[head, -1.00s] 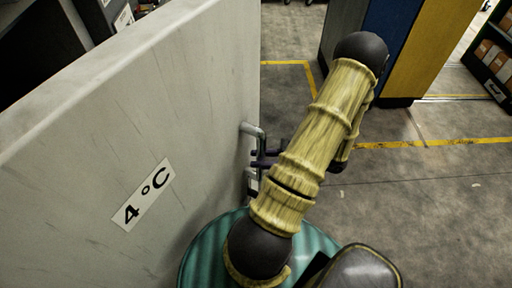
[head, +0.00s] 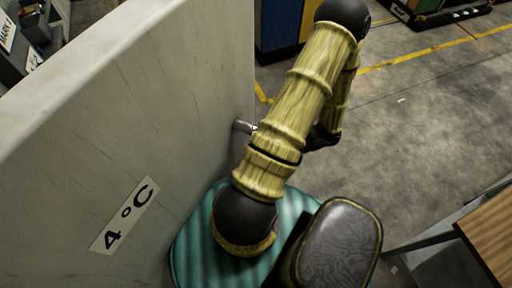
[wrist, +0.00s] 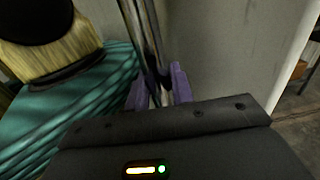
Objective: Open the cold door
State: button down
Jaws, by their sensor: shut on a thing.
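The cold door (head: 165,95) is a pale grey slab with a "4 °C" label (head: 125,217), filling the left of the head view. I cannot tell its angle to its frame, which is out of view. Its metal handle (head: 243,127) shows only as a short end beside my arm. In the wrist view the handle bar (wrist: 147,45) runs down between the purple fingers of my gripper (wrist: 158,88), which are shut on it. The door's face fills the space behind the bar. My arm hides the gripper in the head view.
A wooden-topped table (head: 492,232) stands at the lower right. Blue and yellow cabinets (head: 290,25) stand beyond the door edge. Grey floor with yellow lines (head: 420,52) lies open to the right. Shelving (head: 30,40) shows past the door's top left.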

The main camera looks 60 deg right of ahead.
jog(key=shift+s+a, duration=0.1)
jog(key=shift+s, duration=0.15)
jog(key=c, duration=1.3)
grip_release()
jog(key=shift+a, duration=0.1)
jog(key=shift+o, duration=0.2)
jog(key=shift+w, duration=0.1)
